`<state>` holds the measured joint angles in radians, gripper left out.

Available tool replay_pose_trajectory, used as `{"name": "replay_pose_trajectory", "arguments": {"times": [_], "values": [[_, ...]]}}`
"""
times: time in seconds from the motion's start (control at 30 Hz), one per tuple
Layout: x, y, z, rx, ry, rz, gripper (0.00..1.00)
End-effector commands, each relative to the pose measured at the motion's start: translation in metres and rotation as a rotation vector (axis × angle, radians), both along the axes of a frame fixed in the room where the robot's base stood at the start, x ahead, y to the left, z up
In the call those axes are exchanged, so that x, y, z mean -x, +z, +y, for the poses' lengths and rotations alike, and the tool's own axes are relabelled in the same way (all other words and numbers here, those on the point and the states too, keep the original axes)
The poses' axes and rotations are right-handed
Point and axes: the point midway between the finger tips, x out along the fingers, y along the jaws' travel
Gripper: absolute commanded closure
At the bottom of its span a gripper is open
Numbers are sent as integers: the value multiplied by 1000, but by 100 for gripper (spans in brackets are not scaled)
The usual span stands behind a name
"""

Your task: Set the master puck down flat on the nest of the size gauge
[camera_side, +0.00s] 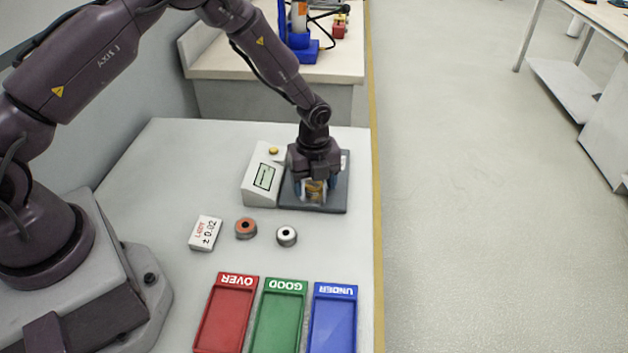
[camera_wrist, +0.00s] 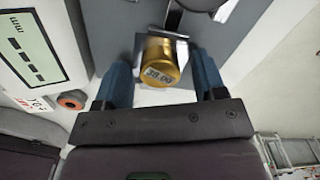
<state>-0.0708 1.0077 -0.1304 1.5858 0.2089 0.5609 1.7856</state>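The gold master puck (camera_wrist: 162,62), labelled 38.00, is at the bright nest (camera_wrist: 184,94) of the size gauge. It also shows in the side view (camera_side: 315,188), partly hidden by my gripper. My gripper (camera_wrist: 162,70) points down over the gauge, its blue fingers on either side of the puck. A gap shows between each finger and the puck, so the gripper looks open. The puck appears to rest on the nest, but its underside is hidden. The gauge's dark base (camera_side: 335,205) lies beside its sloped console (camera_side: 258,180), whose display shows dashes.
An orange-topped puck (camera_side: 246,228) and a silver puck (camera_side: 287,236) stand on the table in front of the gauge. A white limit card (camera_side: 205,232) lies left of them. Red OVER (camera_side: 237,281), green GOOD (camera_side: 286,285) and blue UNDER (camera_side: 335,291) trays lie nearer the camera.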

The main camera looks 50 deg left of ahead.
Motion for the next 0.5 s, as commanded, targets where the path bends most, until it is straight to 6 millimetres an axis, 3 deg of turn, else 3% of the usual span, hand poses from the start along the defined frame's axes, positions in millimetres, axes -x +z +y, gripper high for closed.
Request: {"name": "replay_pose_trajectory", "arguments": {"times": [0.27,0.5], "values": [[0,3,0,0,-1,0,36],[-1,42,0,0,0,-5,36]]}}
